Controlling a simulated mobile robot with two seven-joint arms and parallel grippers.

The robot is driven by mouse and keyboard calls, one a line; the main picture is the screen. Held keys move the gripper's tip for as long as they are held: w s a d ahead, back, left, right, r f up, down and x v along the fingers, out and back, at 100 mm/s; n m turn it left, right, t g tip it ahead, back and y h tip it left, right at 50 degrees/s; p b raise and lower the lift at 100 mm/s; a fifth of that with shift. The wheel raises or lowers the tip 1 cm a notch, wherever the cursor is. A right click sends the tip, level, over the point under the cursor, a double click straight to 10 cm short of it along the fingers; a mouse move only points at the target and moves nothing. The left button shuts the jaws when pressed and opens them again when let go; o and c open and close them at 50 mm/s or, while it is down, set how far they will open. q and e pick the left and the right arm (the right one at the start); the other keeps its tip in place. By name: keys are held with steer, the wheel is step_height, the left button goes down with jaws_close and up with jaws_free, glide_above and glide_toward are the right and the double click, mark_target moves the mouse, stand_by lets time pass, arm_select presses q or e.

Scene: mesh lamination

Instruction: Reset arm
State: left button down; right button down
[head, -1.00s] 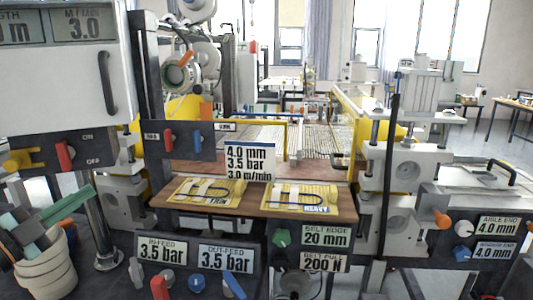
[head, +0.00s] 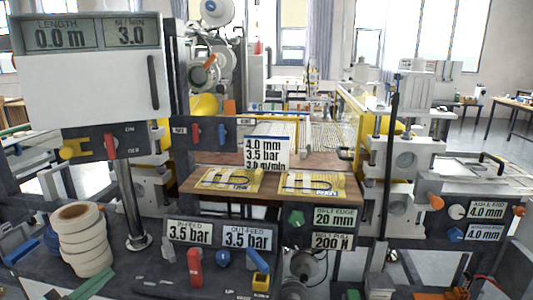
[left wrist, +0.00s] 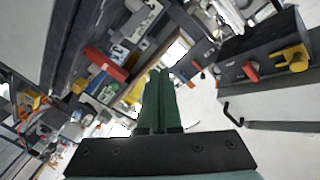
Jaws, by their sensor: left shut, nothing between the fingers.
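My left gripper (head: 95,282) shows only as green fingers at the bottom left of the head view, low in front of the stack of tape rolls. In the left wrist view its two green fingers (left wrist: 159,85) lie together, shut, with nothing between them. The rest of the left arm is out of the head view. I cannot make out my right gripper in either view.
A stack of cream tape rolls (head: 84,240) stands on the dark bench at the left. A control panel (head: 218,236) with red and blue levers is right of it. A shelf (head: 267,199) with two yellow cards is in the middle. A white cabinet (head: 90,85) stands above.

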arm_select(q)
steer(key=s+d+f+n+g+y, duration=0.1)
steer(key=s+d+f+n, duration=0.15)
steer(key=f, duration=0.25)
steer(key=s+d+f+n+g+p, duration=0.1)
steer(key=s+f, duration=0.2)
steer(key=f, duration=0.3)
steer(key=s+d+f+n+g+y, duration=0.1)
steer(key=s+d+f+n, duration=0.15)
steer(key=f, duration=0.25)
steer(key=s+d+f+n+g+p, duration=0.1)
steer(key=s+d+f+n+g, duration=0.3)
steer(key=s+d+f, duration=0.7)
steer(key=s, duration=0.3)
steer(key=shift+s+d+f+y+p, duration=0.25)
steer(key=shift+s+f+y+p, duration=0.05)
steer(key=shift+f+p, duration=0.1)
